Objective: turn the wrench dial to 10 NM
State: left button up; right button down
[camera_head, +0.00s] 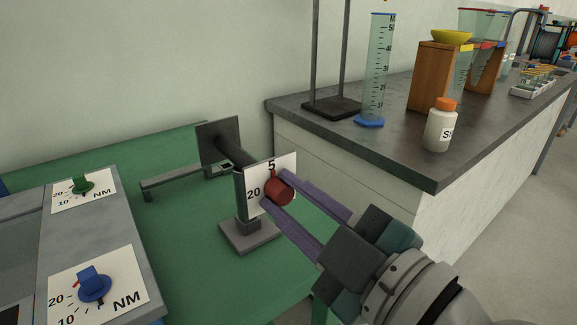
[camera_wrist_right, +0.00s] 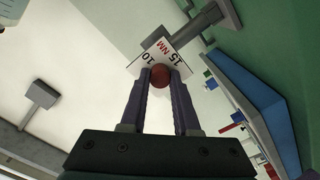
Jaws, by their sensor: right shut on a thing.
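The wrench dial is a white plate (camera_head: 255,183) with a red knob (camera_head: 279,191), upright on a grey stand (camera_head: 249,235) on the green table. The plate shows 5 at its top and 20 at its left in the head view. In the wrist view, 10 and 15 NM are readable on the plate (camera_wrist_right: 164,56). My right gripper (camera_head: 276,193) is shut on the red knob, one finger on either side. A thin red mark seems to lie just under the 5; the fingers hide part of the dial. My left gripper is not in view.
A grey panel with a green dial (camera_head: 82,184) and a blue dial (camera_head: 94,286) stands at the left. A dark-topped bench (camera_head: 410,155) is at the right, with a graduated cylinder (camera_head: 376,75) and an orange-capped bottle (camera_head: 440,128).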

jog(key=m, duration=0.4)
jog(key=shift+m, duration=0.3)
jog(key=m, duration=0.4)
jog(key=shift+m, duration=0.3)
jog(key=m, duration=0.4)
jog(key=shift+m, duration=2.3)
jog(key=c, duration=0.6)
grip_release()
jog(key=shift+c, duration=0.2)
